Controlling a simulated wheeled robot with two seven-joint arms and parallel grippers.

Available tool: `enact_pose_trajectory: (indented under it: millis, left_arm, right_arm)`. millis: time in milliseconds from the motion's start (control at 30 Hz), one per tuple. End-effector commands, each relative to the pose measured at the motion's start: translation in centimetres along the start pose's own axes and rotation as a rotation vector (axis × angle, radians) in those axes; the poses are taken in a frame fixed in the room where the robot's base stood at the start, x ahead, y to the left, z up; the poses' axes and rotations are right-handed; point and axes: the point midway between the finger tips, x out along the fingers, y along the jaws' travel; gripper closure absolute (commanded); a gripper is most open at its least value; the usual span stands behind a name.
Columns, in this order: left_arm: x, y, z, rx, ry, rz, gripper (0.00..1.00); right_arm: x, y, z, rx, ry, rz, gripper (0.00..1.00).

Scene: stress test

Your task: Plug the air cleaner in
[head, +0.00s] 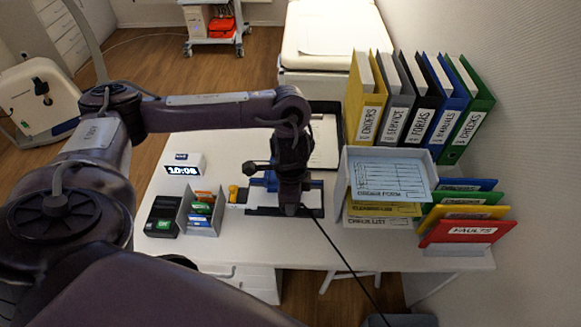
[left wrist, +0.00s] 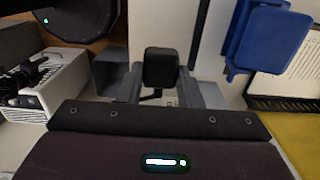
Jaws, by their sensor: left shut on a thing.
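My left gripper (head: 292,205) is over the desk, reaching down beside the binders. In the left wrist view its fingers (left wrist: 160,92) are shut on a black block-shaped plug (left wrist: 160,66). A black cable (head: 345,255) runs from the gripper down past the desk's front edge to a dark object (head: 400,320) at the bottom of the head view, mostly cut off. A white box (left wrist: 55,88) with a black plug-like piece on it shows at the left of the left wrist view. I cannot make out an open socket. My right gripper is not in view.
Upright binders (head: 410,105), a paper tray (head: 388,178) and coloured folders (head: 465,225) fill the right side of the desk. A clock (head: 183,168), a card holder (head: 202,213) and a dark card device (head: 163,215) stand on the left. The desk's front strip (head: 270,253) is clear.

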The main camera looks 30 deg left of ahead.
Motion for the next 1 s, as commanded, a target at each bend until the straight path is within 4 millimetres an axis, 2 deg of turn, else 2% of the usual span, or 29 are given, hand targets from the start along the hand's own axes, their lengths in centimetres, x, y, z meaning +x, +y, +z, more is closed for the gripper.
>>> enact_pose_trajectory:
  millis: [167,333,500,633,800,1000]
  left_arm:
    - [-0.1,-0.1,-0.3,-0.014,0.002,-0.002,0.88]
    - [-0.6,-0.3,-2.4,-0.125,0.005,-0.009,0.88]
    - [-2.2,-0.6,-5.5,-0.375,0.007,-0.012,0.88]
    - [-4.0,-0.9,-7.2,-0.617,0.006,-0.011,0.88]
    - [-6.2,-1.3,-8.0,-0.885,0.004,-0.006,0.88]
    - [-7.5,-1.5,-8.1,-1.016,0.000,-0.001,0.88]
  right_arm:
    - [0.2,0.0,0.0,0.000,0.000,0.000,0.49]
    - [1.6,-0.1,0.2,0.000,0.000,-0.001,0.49]
    - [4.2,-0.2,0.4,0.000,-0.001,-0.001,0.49]
    - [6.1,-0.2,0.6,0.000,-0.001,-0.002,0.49]
    - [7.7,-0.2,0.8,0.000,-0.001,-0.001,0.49]
    - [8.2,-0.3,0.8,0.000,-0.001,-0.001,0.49]
